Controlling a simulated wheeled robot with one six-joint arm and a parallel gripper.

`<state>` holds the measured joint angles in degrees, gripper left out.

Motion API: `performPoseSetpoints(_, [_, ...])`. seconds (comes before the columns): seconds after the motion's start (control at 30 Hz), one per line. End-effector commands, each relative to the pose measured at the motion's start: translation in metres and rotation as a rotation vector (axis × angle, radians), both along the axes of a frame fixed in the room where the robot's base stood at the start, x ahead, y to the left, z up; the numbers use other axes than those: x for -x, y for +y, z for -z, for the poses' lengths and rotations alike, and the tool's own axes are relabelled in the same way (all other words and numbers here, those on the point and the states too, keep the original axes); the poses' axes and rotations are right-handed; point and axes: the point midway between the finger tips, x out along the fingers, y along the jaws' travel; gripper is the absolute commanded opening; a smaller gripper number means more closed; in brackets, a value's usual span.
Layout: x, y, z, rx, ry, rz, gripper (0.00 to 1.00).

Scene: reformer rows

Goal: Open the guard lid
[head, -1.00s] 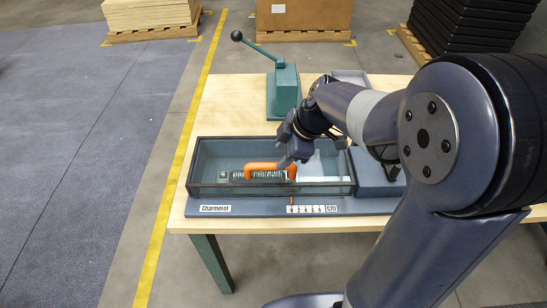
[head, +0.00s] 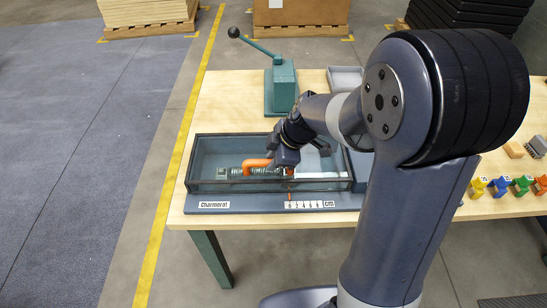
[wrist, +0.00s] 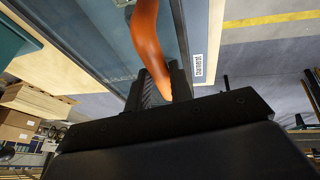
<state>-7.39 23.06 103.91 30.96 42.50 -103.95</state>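The guard lid (head: 213,186) is a clear panel with a dark frame over a long blue-grey box on the bench. It lies closed, and a coil spring shows through it. An orange handle (head: 249,166) arches on the lid; it also shows in the wrist view (wrist: 146,35). My gripper (head: 283,170) is at the handle's right end. In the wrist view, my gripper's dark fingers (wrist: 160,82) stand on either side of the orange handle, with little or no gap showing. I cannot tell whether they are shut on it.
A green lever press (head: 283,87) and a grey tray (head: 345,79) stand behind the box. Several coloured tagged pieces (head: 501,186) and wooden blocks (head: 514,149) lie at the right. A scale plate (head: 305,204) is on the box's front edge. The bench's left side is clear.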

Motion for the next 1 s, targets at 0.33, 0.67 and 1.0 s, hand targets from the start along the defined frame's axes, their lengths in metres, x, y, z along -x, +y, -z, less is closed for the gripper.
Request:
performPoseSetpoints(0.33, [0.000, 0.000, 0.000, 0.000, 0.000, 0.000, 0.00])
performPoseSetpoints(0.67, [-0.001, 0.000, -0.001, 0.000, -0.001, -0.001, 0.00])
performPoseSetpoints(1.0, [-0.013, 0.000, -0.021, -0.001, -0.009, 0.000, 0.00])
